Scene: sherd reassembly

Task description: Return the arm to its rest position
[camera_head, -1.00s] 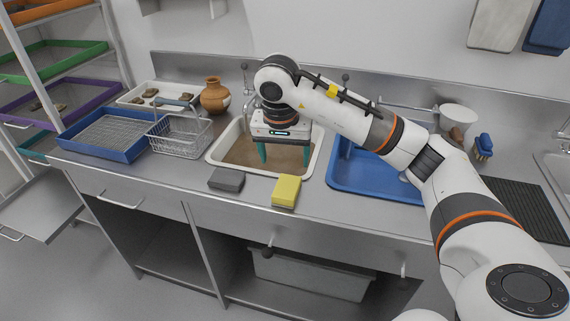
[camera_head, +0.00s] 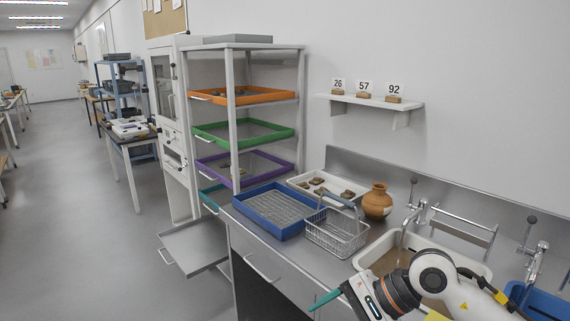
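My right arm comes in from the lower right, over the front of the sink basin (camera_head: 478,268). Its gripper (camera_head: 326,300) is at the bottom edge, pointing left, in front of the wire basket (camera_head: 336,240). One teal finger shows, set at the upper end of the gripper body. The other finger is outside the picture. Nothing shows held against the visible finger. My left gripper is not in view.
A blue tray with a wire grid (camera_head: 272,232), a white tray of sherds (camera_head: 300,184) and a clay jar (camera_head: 377,202) stand on the counter. A rack (camera_head: 233,125) with coloured trays stands behind left. Numbered sherds sit on a wall shelf (camera_head: 400,102). Open floor (camera_head: 100,240) lies left.

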